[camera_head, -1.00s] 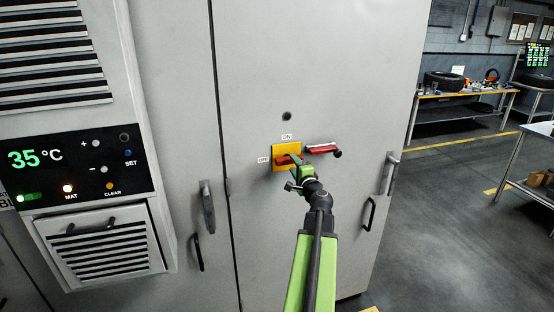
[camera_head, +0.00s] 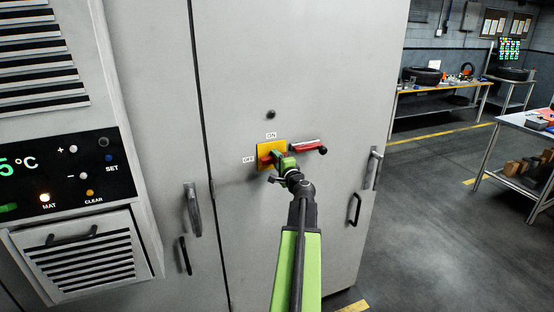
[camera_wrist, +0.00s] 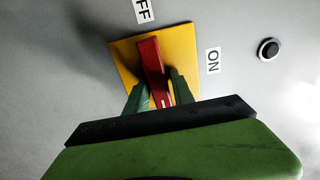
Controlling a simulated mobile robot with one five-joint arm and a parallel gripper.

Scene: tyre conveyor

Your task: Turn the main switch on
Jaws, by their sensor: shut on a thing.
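The main switch is a red handle (camera_wrist: 152,64) on a yellow square plate (camera_head: 264,148) on the grey cabinet door. An ON label (camera_head: 271,135) is above the plate and an OFF label (camera_head: 249,160) is to its left. In the wrist view the ON label (camera_wrist: 213,60) is right of the plate and the OFF label (camera_wrist: 143,11) is above it. My gripper (camera_wrist: 160,95) has one green finger on each side of the handle and is shut on it. In the head view the gripper (camera_head: 279,161) partly covers the handle, which points toward the OFF side.
Door handles (camera_head: 193,209) (camera_head: 373,167) stick out on both sides. A control panel (camera_head: 70,175) is at the left. Open floor and workbenches (camera_head: 438,88) are at the right.

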